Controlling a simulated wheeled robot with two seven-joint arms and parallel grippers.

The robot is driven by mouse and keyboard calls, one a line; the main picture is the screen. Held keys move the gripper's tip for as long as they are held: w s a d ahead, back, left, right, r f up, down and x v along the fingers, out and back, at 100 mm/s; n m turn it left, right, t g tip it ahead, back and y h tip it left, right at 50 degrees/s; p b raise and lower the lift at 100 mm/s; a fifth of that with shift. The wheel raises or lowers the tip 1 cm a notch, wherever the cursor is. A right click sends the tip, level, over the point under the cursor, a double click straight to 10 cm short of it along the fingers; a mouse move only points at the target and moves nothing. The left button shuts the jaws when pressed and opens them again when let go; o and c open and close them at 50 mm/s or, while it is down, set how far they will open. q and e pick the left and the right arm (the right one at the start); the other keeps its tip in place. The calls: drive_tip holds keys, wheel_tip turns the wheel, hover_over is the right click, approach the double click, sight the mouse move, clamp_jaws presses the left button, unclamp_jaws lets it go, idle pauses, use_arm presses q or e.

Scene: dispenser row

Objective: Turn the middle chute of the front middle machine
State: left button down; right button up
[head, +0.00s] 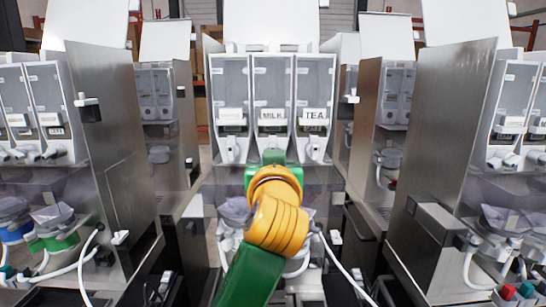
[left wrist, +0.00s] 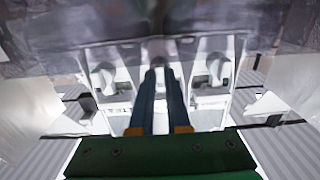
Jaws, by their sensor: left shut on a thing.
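The front middle machine (head: 230,75) stands straight ahead with three clear canisters side by side. The middle canister (head: 273,85) is labelled MILK and the right one TEA. My left gripper (head: 273,158) is at the foot of the middle canister, and its own body hides the middle chute in the head view. In the left wrist view, the two dark fingers of my left gripper (left wrist: 161,72) are close together and shut on the middle chute, which is mostly hidden by them. The white outer chutes show on either side, one left (left wrist: 105,78) and one right (left wrist: 216,68). My right gripper is not in view.
In the head view, the left chute (head: 232,150) and the right chute (head: 315,149) stand close beside my gripper. Similar machines stand at left (head: 110,120) and right (head: 440,130). White hoses (head: 345,270) and clear funnels hang below. Narrow gaps separate the machines.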

use_arm(q)
drive_tip(key=shift+f, duration=0.2)
drive_tip(key=c, duration=0.9)
unclamp_jaws()
drive_tip(key=shift+r, duration=0.1)
drive_tip(key=s+b, duration=0.3)
drive_tip(key=s, duration=0.4)
drive_tip(key=shift+b, duration=0.35)
